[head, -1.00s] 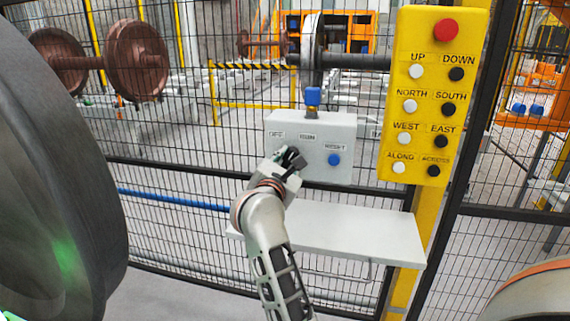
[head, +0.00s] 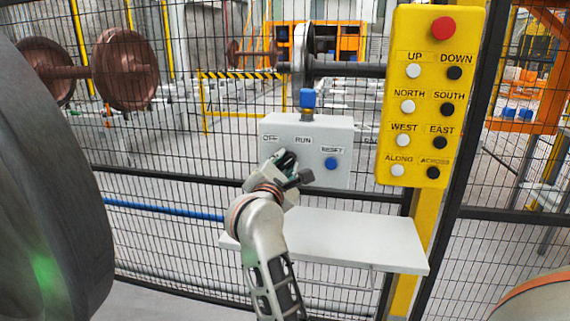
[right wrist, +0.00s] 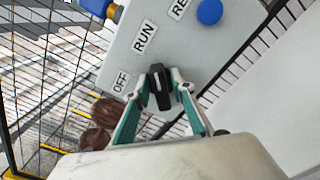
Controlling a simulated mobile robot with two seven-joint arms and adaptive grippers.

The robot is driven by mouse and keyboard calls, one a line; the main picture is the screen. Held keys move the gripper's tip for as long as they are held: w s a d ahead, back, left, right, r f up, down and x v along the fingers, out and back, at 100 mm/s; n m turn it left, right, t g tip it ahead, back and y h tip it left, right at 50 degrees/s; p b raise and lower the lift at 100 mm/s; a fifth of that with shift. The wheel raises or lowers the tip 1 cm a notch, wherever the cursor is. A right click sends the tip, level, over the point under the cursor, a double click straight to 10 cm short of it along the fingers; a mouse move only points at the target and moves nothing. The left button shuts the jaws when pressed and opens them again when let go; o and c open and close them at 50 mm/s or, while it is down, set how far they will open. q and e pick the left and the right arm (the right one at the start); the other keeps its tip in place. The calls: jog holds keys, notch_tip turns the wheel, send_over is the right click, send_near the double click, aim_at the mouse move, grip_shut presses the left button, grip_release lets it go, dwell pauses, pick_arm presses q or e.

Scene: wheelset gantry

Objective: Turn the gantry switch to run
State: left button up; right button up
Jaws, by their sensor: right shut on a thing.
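The grey control box (head: 328,176) is on the fence in the head view, with OFF, RUN and RESET labels. My right gripper (head: 286,157) is at its front left, below the OFF and RUN labels. In the right wrist view, my right gripper (right wrist: 160,82) is shut on the black switch knob (right wrist: 159,98), one finger on each side. The knob's long axis runs roughly up that picture, closer to the RUN label (right wrist: 145,37) than to the OFF label (right wrist: 121,82). Its exact setting is partly hidden by the fingers. My left gripper is not in view.
A blue RESET button (head: 331,164) is on the box, and a blue-topped fitting (head: 308,99) stands above it. A white shelf (head: 340,241) juts out below. A yellow push-button panel (head: 433,100) hangs to the right. Mesh fencing stands behind.

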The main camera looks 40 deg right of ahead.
aim_at(286, 157)
jog(key=shift+r, duration=0.2)
jog(key=o, duration=0.8)
jog(key=shift+f, duration=0.15)
jog(key=shift+o, duration=0.2)
notch_tip(286, 157, up, 10)
jog(key=shift+d+r, duration=0.1)
